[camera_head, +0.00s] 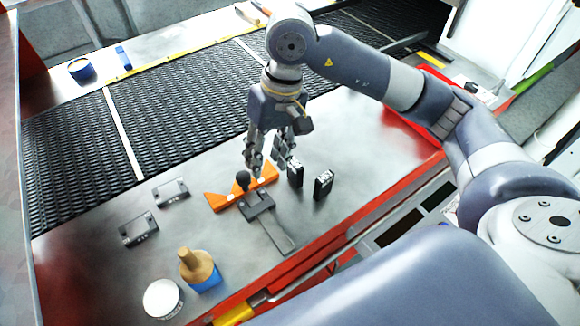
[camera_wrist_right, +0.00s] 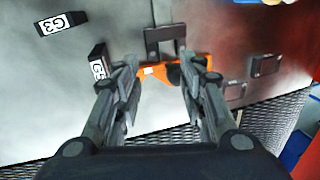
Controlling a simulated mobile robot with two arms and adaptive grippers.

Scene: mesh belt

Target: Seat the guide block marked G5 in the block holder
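The G5 block (camera_wrist_right: 97,65), black with a white label, stands on the metal table; in the head view it is the black block (camera_head: 295,173) nearer my gripper. A dark, notched piece that looks like the block holder (camera_head: 257,204) sits against an orange base (camera_head: 222,201) with a black knob; it also shows in the wrist view (camera_wrist_right: 165,36). My right gripper (camera_head: 268,163) is open and empty, pointing down above the far end of the orange base. In the wrist view its fingers (camera_wrist_right: 165,66) are apart, with G5 outside them to the left. My left gripper is not in view.
The G3 block (camera_wrist_right: 60,24) stands beyond G5, right of it in the head view (camera_head: 323,185). Two grey brackets (camera_head: 170,191) (camera_head: 138,229) lie left. A wooden-topped blue item (camera_head: 199,268) and a white round tin (camera_head: 162,299) stand in front. The mesh belt (camera_head: 170,120) runs behind.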

